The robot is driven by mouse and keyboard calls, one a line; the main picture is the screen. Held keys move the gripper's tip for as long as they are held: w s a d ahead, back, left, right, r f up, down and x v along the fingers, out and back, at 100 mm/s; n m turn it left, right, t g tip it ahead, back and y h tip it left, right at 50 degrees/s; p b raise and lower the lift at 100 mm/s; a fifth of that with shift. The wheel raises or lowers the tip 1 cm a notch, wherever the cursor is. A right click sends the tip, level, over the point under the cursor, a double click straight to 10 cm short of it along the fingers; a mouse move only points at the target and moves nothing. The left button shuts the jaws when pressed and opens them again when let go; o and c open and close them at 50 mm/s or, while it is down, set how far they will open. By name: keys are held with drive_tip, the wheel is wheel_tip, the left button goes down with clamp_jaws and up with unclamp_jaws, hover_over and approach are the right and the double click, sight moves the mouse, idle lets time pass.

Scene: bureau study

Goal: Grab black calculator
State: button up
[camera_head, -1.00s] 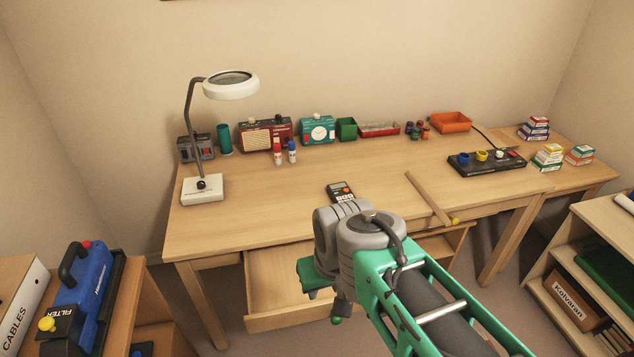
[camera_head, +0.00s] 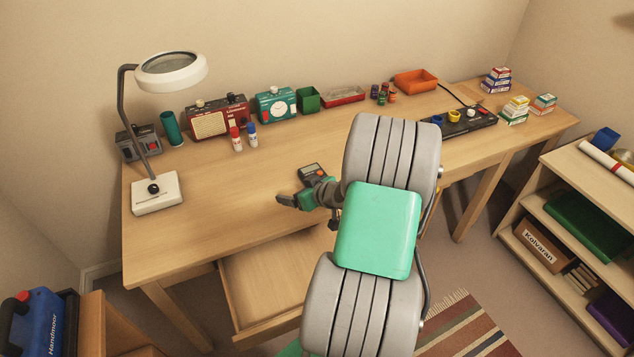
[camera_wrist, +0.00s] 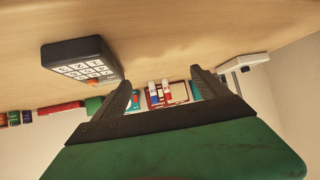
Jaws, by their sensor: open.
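In the wrist view the calculator (camera_wrist: 82,62) shows large at upper left, with pale keys and an orange key, flat on the desk.
A magnifier lamp (camera_head: 157,190) stands at the desk's left. A control box (camera_head: 470,128) sits at the right. A drawer (camera_head: 265,290) is pulled open below the front edge. The desk around the calculator is clear.

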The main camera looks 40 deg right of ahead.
drive_tip(key=shift+o, duration=0.7)
drive_tip(key=s+d+h, duration=0.1)
drive_tip(key=d, duration=0.2)
drive_tip(key=s+d+f+m+t+h, duration=0.1)
drive_tip(key=d, duration=0.2)
drive_tip(key=s+d+f+m+t+h, duration=0.1)
drive_tip(key=s+d, duration=0.1)
drive_tip(key=d, duration=0.1)
drive_tip(key=shift+s+d+f, duration=0.1)
drive_tip(key=shift+d+f, duration=0.05)
drive_tip(key=shift+f, duration=0.1)
drive_tip(key=p+x, duration=0.1)
drive_tip(key=x, duration=0.6)
drive_tip(key=shift+w+d, duration=0.1)
drive_tip(key=shift+w, duration=0.3)
drive_tip(key=shift+r, duration=0.1)
drive_tip(key=c, duration=1.6)
drive_tip(key=shift+r, duration=0.1)
